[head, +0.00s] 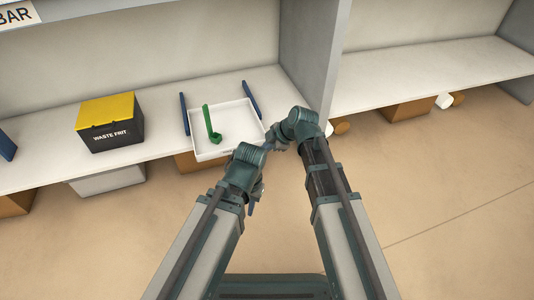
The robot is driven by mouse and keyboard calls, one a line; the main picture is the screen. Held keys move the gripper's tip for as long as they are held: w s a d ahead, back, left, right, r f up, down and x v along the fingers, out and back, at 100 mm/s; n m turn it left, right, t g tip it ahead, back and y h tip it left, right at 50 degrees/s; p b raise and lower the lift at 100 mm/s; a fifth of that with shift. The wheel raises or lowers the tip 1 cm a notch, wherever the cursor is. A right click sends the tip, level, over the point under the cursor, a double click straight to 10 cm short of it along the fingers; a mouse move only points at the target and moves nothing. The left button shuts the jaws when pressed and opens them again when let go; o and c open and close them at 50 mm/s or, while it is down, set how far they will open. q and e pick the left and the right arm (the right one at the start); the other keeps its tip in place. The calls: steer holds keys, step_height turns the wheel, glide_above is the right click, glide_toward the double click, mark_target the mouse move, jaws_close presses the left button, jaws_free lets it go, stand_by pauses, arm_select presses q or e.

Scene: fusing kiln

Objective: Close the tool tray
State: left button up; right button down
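A shallow white tray (207,154) sits on the white bench, its near edge close to the bench's front edge. A green tool (211,124) with an upright handle stands in it. A blue bar stands at the tray's left side (185,114) and another at its right side (251,99). My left gripper (257,195) is in front of the bench, below the tray's near right corner and apart from it. My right gripper (276,141) is near the tray's right corner; whether it touches the tray is unclear. Both sets of fingers are small and partly hidden by my wrists.
A black waste frit bin (118,136) with a yellow lid stands left of the tray. A grey box (108,180) and brown boxes (198,163) are under the bench. A grey upright panel (312,55) divides the bays on the right. The right bench (430,72) is clear.

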glide_toward(247, 126)
steer(key=x, duration=0.5)
steer(key=shift+a, duration=0.1)
stand_by(0.3)
